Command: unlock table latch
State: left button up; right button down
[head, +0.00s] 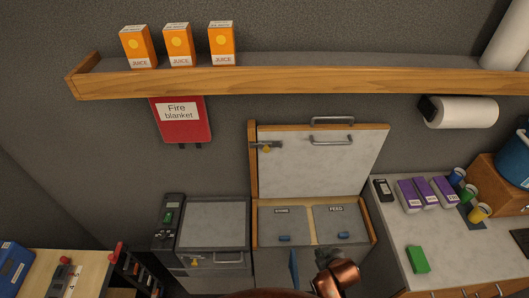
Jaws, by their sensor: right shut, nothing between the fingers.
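The table latch (266,147) is a small metal bolt with a yellow knob at the upper left of a raised white panel (322,165). The bolt reaches toward the panel's wooden left post; whether it sits in a catch is too small to tell. The panel stands upright against the wall, with a metal handle along its top. My right gripper (322,256) is at the bottom centre, well below and to the right of the latch, in front of the bins. It is shut and empty, apart from the latch. My left gripper is not in view.
Below the panel are two lidded bins (286,224) with blue handles. A grey cooler (213,225) with a yellow-knobbed latch stands left. A counter (397,228) with purple boxes, cups and a green block is right. A wooden shelf (290,83) with juice cartons overhangs above.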

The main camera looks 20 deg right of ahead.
jog(key=w+a+r+n+t, duration=0.15)
jog(key=w+r+t, duration=0.25)
jog(key=w+r, duration=0.5)
jog(key=n+t+y, duration=0.5)
jog(key=n+t, duration=0.4)
jog(key=t, duration=0.1)
send_near(266, 148)
jog(key=s+a+r, duration=0.2)
jog(key=a+r, duration=0.1)
jog(key=a, duration=0.1)
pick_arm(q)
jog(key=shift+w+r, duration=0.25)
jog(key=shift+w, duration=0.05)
pick_arm(e)
jog(key=shift+a+r+m+g, duration=0.1)
jog(key=shift+r+m+g, duration=0.1)
jog(key=shift+m+g, duration=0.15)
jog(key=shift+w, duration=0.15)
jog(key=p+x, duration=0.2)
jog(key=x, duration=0.8)
pick_arm(q)
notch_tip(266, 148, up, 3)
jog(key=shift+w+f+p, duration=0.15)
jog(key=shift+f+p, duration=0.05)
jog(key=shift+p, duration=0.2)
pick_arm(e)
jog(key=d+f, duration=0.2)
jog(key=d, duration=0.1)
jog(key=shift+s+f, duration=0.2)
jog(key=shift+f, duration=0.15)
